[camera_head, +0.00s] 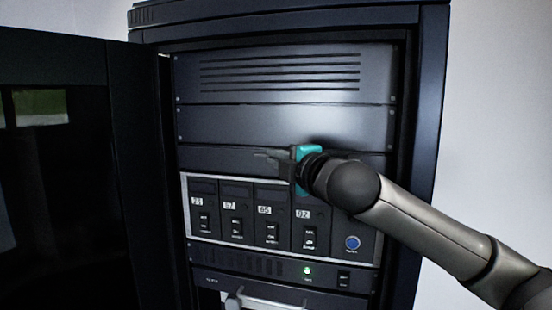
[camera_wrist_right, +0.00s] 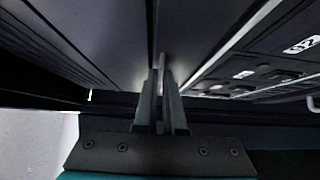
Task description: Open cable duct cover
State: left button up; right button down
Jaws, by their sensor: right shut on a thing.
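The cable duct cover (camera_head: 215,158) is a narrow dark panel across the rack, between a plain blank panel above and the row of numbered modules below. My right gripper (camera_head: 264,156) reaches in from the right, in front of the middle of this cover. In the right wrist view its fingers (camera_wrist_right: 160,100) are close together around a thin edge or lip (camera_wrist_right: 162,72), which appears to belong to the cover. The cover looks closed and roughly flush with the rack. Part of it is hidden behind my gripper and arm. My left gripper is not in view.
The dark cabinet door (camera_head: 60,170) stands open at the left. Numbered modules (camera_head: 234,212) with switches and a blue button (camera_head: 352,243) sit below. A unit with a lit green light (camera_head: 307,271) is lower. A vented panel (camera_head: 280,75) is at the top.

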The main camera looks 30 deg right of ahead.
jog(key=shift+f, duration=0.1)
jog(key=shift+s+a+f+n+t+y+b, duration=0.25)
jog(key=shift+f+n+t+y+b, duration=0.8)
jog(key=shift+n+y+b, duration=1.95)
jog(key=shift+s+a+f+n+t+y+b, duration=0.2)
jog(key=shift+f+n+t+y+b, duration=1.05)
jog(key=shift+n+b, duration=3.25)
jog(key=shift+s+a+f+n+t+y+b, duration=0.25)
jog(key=shift+f+n+t+y+b, duration=0.6)
jog(key=shift+n+y+b, duration=2.85)
jog(key=m+h+b, duration=0.2)
jog(key=shift+w+f+h, duration=0.1)
jog(key=shift+f+h, duration=0.05)
jog(key=shift+h, duration=0.2)
